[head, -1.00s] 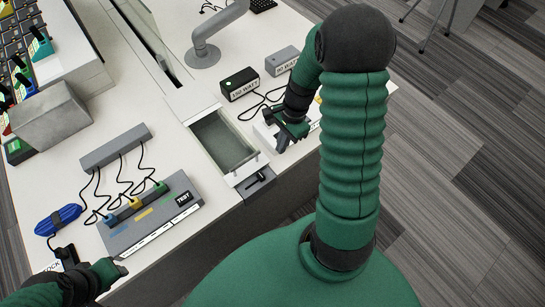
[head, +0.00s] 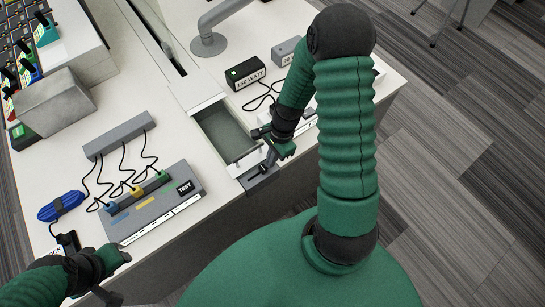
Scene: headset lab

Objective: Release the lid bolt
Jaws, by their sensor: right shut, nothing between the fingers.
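The lid bolt (head: 257,171) is a small black slide with a knob on a dark grey plate, at the front edge of the table. It sits just in front of a sunken grey bin (head: 222,132) with a clear front edge. My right gripper (head: 267,155) is shut and empty, just above and beside the bolt, and partly covers the bin's front right corner. I cannot tell whether its fingertips touch the bolt. My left gripper (head: 124,258) is at the lower left, over the table's front edge, and its jaws are not clear.
A grey TEST panel (head: 150,212) with coloured plugs and cables lies left of the bolt. A blue tool (head: 61,205) lies at the far left. A 150 WATT box (head: 245,73) and another box (head: 287,50) stand behind my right gripper. A grey block (head: 55,103) stands at left.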

